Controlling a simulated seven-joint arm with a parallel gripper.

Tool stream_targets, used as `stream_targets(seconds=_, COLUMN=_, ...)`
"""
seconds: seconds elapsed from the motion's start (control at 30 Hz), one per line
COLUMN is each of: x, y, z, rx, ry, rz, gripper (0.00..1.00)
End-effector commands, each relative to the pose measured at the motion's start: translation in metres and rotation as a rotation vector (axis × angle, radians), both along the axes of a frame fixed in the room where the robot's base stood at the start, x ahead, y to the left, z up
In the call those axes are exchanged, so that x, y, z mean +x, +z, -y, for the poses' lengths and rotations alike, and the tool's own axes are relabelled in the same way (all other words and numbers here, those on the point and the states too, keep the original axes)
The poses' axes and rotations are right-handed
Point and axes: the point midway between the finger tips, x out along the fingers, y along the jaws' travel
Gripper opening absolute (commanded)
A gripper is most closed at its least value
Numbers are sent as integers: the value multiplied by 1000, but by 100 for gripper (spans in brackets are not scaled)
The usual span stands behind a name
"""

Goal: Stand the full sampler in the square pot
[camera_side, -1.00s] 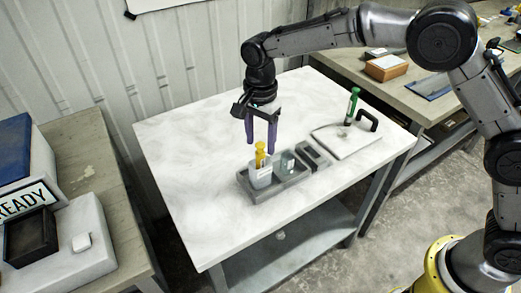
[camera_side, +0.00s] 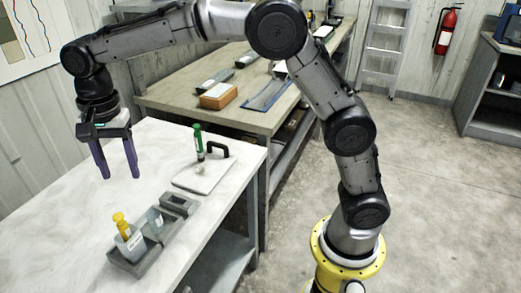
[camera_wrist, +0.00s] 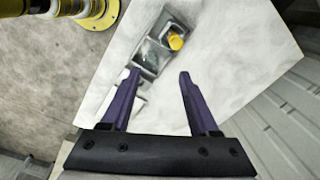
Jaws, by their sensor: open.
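A yellow-topped sampler (camera_side: 121,222) stands in a clear pot (camera_side: 131,243) with a white label, in the near end of a grey tray (camera_side: 150,262). Its yellow top also shows in the wrist view (camera_wrist: 176,41). A second, smaller clear container (camera_side: 155,217) sits beside it in the tray. A green-topped sampler (camera_side: 198,142) stands upright on a white plate (camera_side: 203,177). I cannot tell which sampler is full. My gripper (camera_side: 120,174) is open and empty, above the table and clear of the yellow top; its purple fingers show in the wrist view (camera_wrist: 158,76).
A grey block (camera_side: 179,203) with a dark opening sits at the tray's far end. A black handle (camera_side: 217,150) rises from the white plate. The white table (camera_side: 75,215) is bare left of the tray. A brown box (camera_side: 218,96) lies on the bench behind.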

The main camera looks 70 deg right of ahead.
Motion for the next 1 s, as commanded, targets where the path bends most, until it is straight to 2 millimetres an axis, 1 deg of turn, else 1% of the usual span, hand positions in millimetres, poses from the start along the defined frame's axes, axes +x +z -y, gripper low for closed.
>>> stream_targets(seconds=0.03, x=-14, y=18, z=17, rx=6, ry=48, rz=31, gripper=61)
stream_targets(seconds=0.13, x=-46, y=41, z=48, rx=4, ry=178, rz=90, gripper=61)
stream_targets(seconds=0.23, x=-82, y=57, z=77, rx=-11, ry=307, rz=149, gripper=61)
stream_targets(seconds=0.27, x=-93, y=60, z=85, rx=-18, ry=345, rz=166, gripper=61)
stream_targets(seconds=0.3, x=-109, y=63, z=95, rx=-29, ry=397, rz=189, gripper=61)
stream_targets(seconds=0.37, x=-132, y=66, z=109, rx=-48, ry=476, rz=225, gripper=61)
stream_targets(seconds=0.4, x=-148, y=66, z=117, rx=-64, ry=526, rz=248, gripper=61)
stream_targets(seconds=0.47, x=-173, y=64, z=129, rx=-91, ry=602, rz=280, gripper=61)
stream_targets(seconds=0.5, x=-189, y=61, z=136, rx=-112, ry=653, rz=302, gripper=61)
stream_targets(seconds=0.53, x=-200, y=58, z=141, rx=-128, ry=690, rz=316, gripper=61)
stream_targets(seconds=0.6, x=-226, y=50, z=150, rx=-167, ry=772, rz=347, gripper=61)
stream_targets(seconds=0.7, x=-255, y=35, z=159, rx=-222, ry=873, rz=379, gripper=61)
stream_targets(seconds=0.83, x=-279, y=20, z=165, rx=-275, ry=961, rz=400, gripper=61)
stream_targets(seconds=0.9, x=-285, y=14, z=167, rx=-292, ry=989, rz=407, gripper=61)
stream_targets(seconds=1.0, x=-289, y=11, z=168, rx=-301, ry=1007, rz=408, gripper=61)
